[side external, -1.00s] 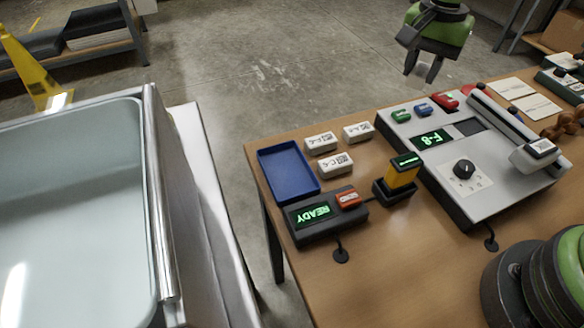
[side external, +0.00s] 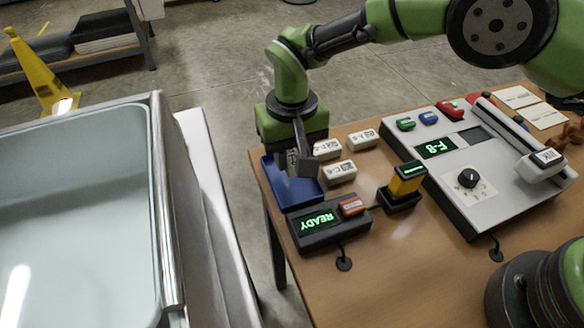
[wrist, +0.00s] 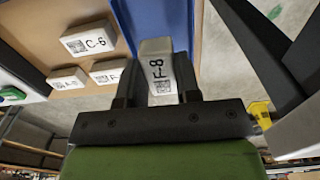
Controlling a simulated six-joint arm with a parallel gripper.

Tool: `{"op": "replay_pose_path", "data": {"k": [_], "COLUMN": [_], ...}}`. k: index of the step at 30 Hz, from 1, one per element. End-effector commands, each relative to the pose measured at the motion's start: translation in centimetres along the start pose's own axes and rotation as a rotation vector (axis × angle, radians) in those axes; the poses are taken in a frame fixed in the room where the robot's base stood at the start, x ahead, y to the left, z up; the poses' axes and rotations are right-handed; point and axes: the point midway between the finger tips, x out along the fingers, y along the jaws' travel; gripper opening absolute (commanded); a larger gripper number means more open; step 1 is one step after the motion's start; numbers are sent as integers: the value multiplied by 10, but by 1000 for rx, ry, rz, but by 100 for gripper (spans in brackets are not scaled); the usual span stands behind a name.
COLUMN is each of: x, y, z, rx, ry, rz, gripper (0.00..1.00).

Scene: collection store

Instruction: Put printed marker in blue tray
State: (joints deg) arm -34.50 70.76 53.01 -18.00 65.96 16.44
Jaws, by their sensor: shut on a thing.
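The printed marker (wrist: 157,62) is a white block reading F-8 with a small code. It sits between the two fingers of my gripper (wrist: 157,80) in the wrist view, and they are shut on it. The blue tray (wrist: 185,18) lies behind the marker there. In the side view, my gripper (side external: 299,160) is over the back part of the blue tray (side external: 296,198) and hides some of it. The held marker is not clear in that view, and I cannot tell its height above the tray floor.
Three other white markers, one of them C-6 (wrist: 89,39), lie right of the tray in the side view. A READY box (side external: 320,224) stands in front of the tray. A yellow-and-black stamp (side external: 405,182) and a grey F-8 device (side external: 468,160) stand farther right.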

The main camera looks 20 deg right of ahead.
Motion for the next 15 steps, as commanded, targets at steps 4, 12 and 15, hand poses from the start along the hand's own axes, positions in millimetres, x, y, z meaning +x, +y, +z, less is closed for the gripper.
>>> {"op": "replay_pose_path", "data": {"k": [4,12,15], "x": [18,41,41], "y": [0,0,0], "z": [0,0,0], "rx": [2,3,3], "ry": [-2,1,1], "rz": [0,-1,-1], "gripper": [4,4,4]}}
